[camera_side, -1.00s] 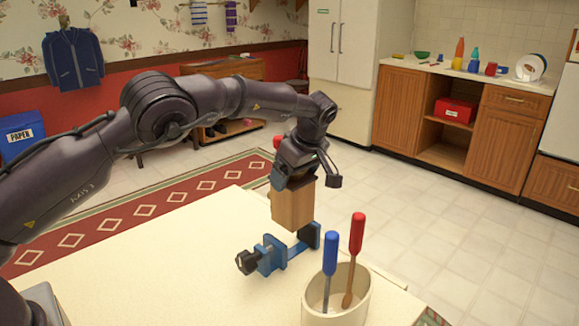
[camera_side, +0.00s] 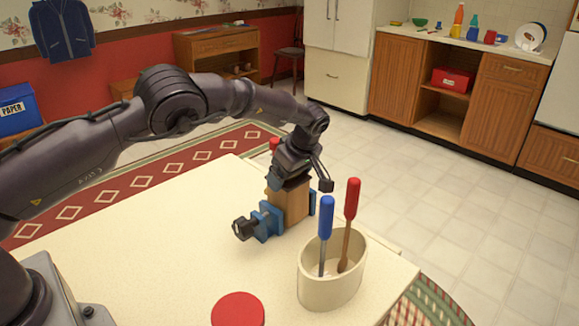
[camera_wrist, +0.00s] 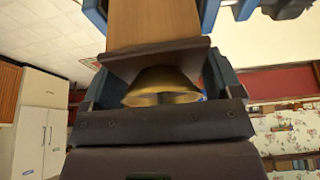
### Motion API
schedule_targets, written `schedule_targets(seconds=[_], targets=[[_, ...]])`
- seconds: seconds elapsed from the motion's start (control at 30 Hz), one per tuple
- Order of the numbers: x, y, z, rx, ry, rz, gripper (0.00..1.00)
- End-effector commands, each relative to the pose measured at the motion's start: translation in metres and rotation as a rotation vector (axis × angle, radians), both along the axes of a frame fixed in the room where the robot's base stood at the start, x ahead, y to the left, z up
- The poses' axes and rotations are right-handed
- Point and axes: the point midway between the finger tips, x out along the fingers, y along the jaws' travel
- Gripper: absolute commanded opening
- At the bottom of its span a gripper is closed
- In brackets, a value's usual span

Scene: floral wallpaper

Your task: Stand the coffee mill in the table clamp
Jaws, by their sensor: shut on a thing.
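The coffee mill has a light wooden body (camera_side: 290,202). In the wrist view its wooden body (camera_wrist: 153,22), a dark top plate and a brass bowl (camera_wrist: 162,86) show. My gripper (camera_side: 291,178) is shut on the mill near its top and points down at the table. The blue table clamp (camera_side: 268,220) lies on the table with its black knob to the left. The mill's lower body is between the clamp's two blue jaws and looks upright. Whether its base touches the clamp bar or table is hidden. In the wrist view blue clamp parts (camera_wrist: 240,8) flank the mill.
A cream oval pot (camera_side: 330,285) with a blue-handled and a red-handled tool stands just in front, right of the clamp. A red round lid (camera_side: 238,310) lies at the near table edge. The cream table (camera_side: 160,240) is clear to the left.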

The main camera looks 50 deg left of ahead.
Motion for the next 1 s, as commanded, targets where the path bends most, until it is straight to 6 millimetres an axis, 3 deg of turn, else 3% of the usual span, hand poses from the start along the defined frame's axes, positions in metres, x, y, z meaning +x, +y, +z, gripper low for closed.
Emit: schedule_targets(seconds=[0.87, 0.9, 0.97, 1.0], targets=[[0.0005, 0.0001, -0.0082, 0.000, -0.002, -0.001, 0.22], [0.0006, 0.0001, -0.0085, 0.000, -0.002, -0.001, 0.87], [0.0006, 0.0001, -0.0083, 0.000, -0.002, 0.000, 1.00], [0.0005, 0.0000, -0.0084, 0.000, -0.002, -0.001, 1.00]])
